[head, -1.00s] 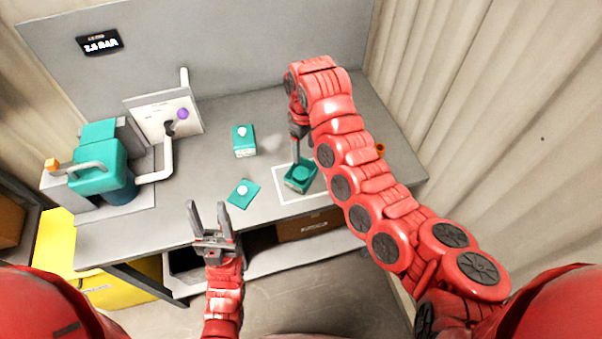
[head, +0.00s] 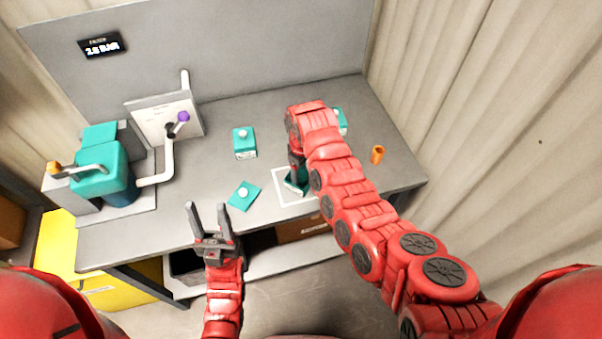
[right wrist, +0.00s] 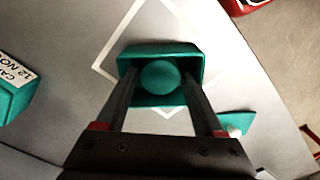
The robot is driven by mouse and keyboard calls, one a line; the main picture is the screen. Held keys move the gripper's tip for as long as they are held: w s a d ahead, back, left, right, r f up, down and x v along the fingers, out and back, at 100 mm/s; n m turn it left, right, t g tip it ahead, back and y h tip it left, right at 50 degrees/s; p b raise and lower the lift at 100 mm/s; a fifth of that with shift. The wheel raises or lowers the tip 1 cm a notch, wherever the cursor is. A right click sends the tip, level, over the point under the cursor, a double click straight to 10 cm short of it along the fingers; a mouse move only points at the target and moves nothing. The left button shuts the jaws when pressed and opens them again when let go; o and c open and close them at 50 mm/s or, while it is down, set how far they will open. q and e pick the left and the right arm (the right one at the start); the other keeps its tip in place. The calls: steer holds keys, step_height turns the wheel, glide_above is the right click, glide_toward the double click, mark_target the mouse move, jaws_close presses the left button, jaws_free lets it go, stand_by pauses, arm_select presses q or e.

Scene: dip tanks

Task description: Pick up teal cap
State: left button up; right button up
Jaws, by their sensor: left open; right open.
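A round teal cap (right wrist: 158,76) sits in a shallow teal square holder (right wrist: 190,50), inside a white outlined square on the bench. The holder also shows in the head view (head: 291,187), where my right wrist hides most of it and the cap. My right gripper (right wrist: 160,72) is open, pointing down with one finger on each side of the cap. I cannot tell whether the fingers touch it. My left gripper (head: 207,208) is open and empty in front of the bench edge.
A labelled teal box with a white knob (head: 244,150) and a flat teal piece with a white knob (head: 238,203) lie left of the holder. An orange cylinder (head: 378,155) stands right of my right arm. A teal machine (head: 103,170) is at far left.

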steer(key=shift+f, duration=0.45)
steer(key=c, duration=1)
